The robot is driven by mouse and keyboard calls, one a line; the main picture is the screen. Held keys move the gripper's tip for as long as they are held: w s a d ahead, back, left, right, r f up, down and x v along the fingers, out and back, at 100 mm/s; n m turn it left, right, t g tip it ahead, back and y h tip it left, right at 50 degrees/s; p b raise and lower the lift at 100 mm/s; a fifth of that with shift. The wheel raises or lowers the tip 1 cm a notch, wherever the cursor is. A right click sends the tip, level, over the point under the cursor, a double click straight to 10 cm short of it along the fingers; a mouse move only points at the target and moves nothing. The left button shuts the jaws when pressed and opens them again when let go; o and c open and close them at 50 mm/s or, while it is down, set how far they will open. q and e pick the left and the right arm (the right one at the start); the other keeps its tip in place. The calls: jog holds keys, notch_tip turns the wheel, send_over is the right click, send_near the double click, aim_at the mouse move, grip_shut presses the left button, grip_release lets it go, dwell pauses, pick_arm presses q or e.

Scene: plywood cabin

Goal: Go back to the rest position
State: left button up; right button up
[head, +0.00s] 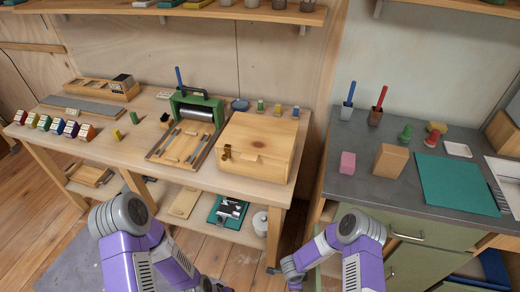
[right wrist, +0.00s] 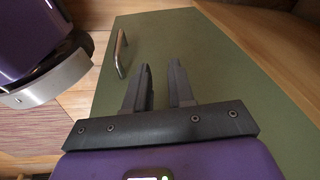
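My right gripper (right wrist: 160,82) shows in the right wrist view. Its two dark fingers stand apart with an empty gap between them, in front of a green cabinet door (right wrist: 225,75). In the head view my right arm bends down and left in front of the gap between the wooden bench and the grey counter; its fingers are too small to make out there. My left arm comes in at the lower left of the head view, and its far end runs to the bottom edge. The left fingers do not show.
The wooden bench (head: 132,146) carries a wooden box (head: 262,137), a green press (head: 196,107) and several small blocks. The grey counter (head: 345,187) holds a green mat (head: 457,184), cups and blocks. A metal door handle (right wrist: 121,53) stands left of my right fingers.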

jog(key=s+a+r+n+y, duration=0.2)
jog(key=s+r+n+y, duration=0.1)
jog(key=s+r+n, duration=0.3)
jog(key=s+a+r+n+y+p, duration=0.1)
jog(key=s+a+r+n+y, duration=0.1)
jog(key=s+r+n, duration=0.3)
notch_tip(320, 180, up, 3)
jog(key=n+y, duration=0.1)
jog(key=n, duration=0.3)
jog(key=shift+s+a+f+n+g, duration=0.15)
jog(key=shift+s+a+n+g, duration=0.15)
jog(key=shift+s+a+g, duration=0.1)
